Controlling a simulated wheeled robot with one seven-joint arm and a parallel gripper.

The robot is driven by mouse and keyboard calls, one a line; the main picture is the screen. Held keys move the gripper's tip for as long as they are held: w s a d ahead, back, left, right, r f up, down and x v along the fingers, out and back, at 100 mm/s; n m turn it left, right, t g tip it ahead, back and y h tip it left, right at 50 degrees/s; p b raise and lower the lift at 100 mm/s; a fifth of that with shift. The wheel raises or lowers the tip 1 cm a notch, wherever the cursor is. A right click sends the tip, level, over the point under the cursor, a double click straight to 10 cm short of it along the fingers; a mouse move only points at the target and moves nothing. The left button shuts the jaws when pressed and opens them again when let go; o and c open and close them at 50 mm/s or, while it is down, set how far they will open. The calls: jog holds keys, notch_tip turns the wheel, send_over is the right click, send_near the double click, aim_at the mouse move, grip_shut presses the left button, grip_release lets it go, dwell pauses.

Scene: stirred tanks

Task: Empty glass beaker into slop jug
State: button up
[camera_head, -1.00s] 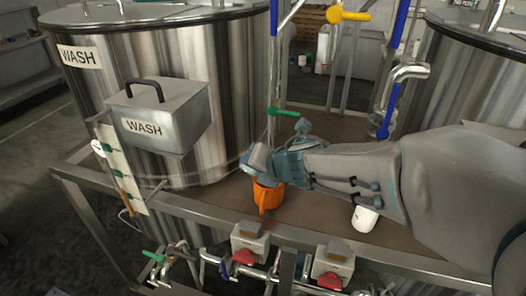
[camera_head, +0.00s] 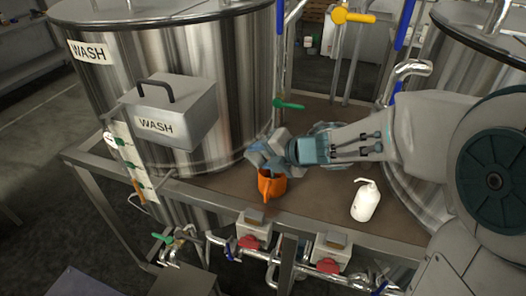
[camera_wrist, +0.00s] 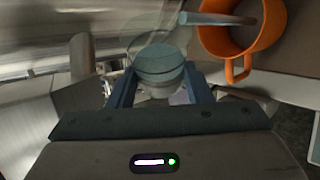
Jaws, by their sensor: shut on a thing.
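The orange jug (camera_head: 275,186) stands on the brown bench top near its front edge. It also shows at the upper right of the wrist view (camera_wrist: 238,66), with its handle toward me and a grey rod in its mouth. My gripper (camera_head: 262,157) is just above and behind the jug in the head view. In the wrist view, my gripper (camera_wrist: 160,88) is shut on the clear glass beaker (camera_wrist: 157,62), which is beside the jug and apart from it in the picture. A grey-blue layer shows in the beaker. Its tilt is hard to tell.
A large steel wash tank (camera_head: 215,80) with a grey wash box (camera_head: 165,112) stands left of my gripper. A white wash bottle (camera_head: 365,203) stands on the bench to the right. Another steel tank is at far right. Valves with red handles (camera_head: 249,241) line the front below the bench.

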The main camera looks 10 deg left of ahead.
jog(key=shift+w+d+r+m+g+y+p, duration=0.25)
jog(key=shift+m+g+y+p, duration=0.4)
jog(key=shift+p, duration=0.6)
jog(key=shift+w+d+r+m+g+y, duration=0.3)
jog(key=shift+w+m+g+y, duration=0.15)
jog(key=shift+m+y, duration=0.25)
jog(key=shift+w+d+r+m+g+y, duration=0.25)
jog(key=shift+r+m+g+y, duration=0.15)
jog(key=shift+m+y, duration=0.3)
jog(key=shift+d+f, duration=0.1)
jog(key=shift+f, duration=0.05)
dwell(0.6)
